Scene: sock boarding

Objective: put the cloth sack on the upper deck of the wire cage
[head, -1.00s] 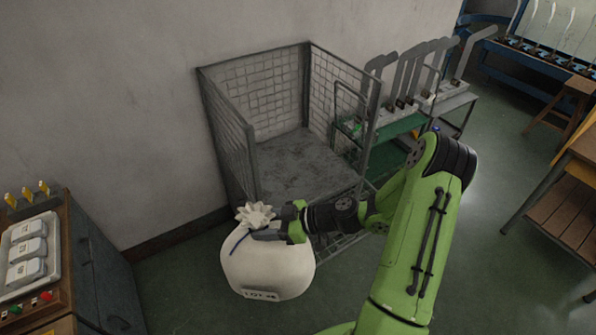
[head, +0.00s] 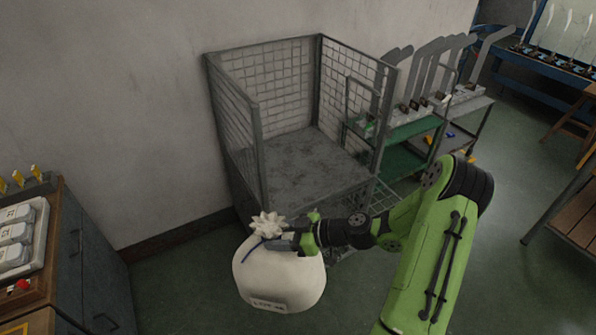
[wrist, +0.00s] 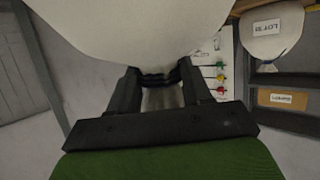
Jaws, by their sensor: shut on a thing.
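The white cloth sack (head: 280,277) has a gathered, ruffled neck, a blue tie and a lot label low on its front. My gripper (head: 283,242) is shut on the sack's neck, and the sack hangs from it. In the wrist view the sack (wrist: 135,30) fills the top, with the gripper fingers (wrist: 158,80) closed together below it. The wire cage (head: 260,124) stands against the wall behind the sack. Its grey upper deck (head: 310,172) is bare, with mesh on its left, back and right sides and an open front. The sack hangs in front of the cage's front left corner.
A green-shelved trolley (head: 405,160) with upright grey boards stands right of the cage. A dark cabinet (head: 92,265) with a white tray on top is at left. A wooden bench (head: 568,205) is at far right. Another labelled sack (wrist: 272,30) shows in the wrist view.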

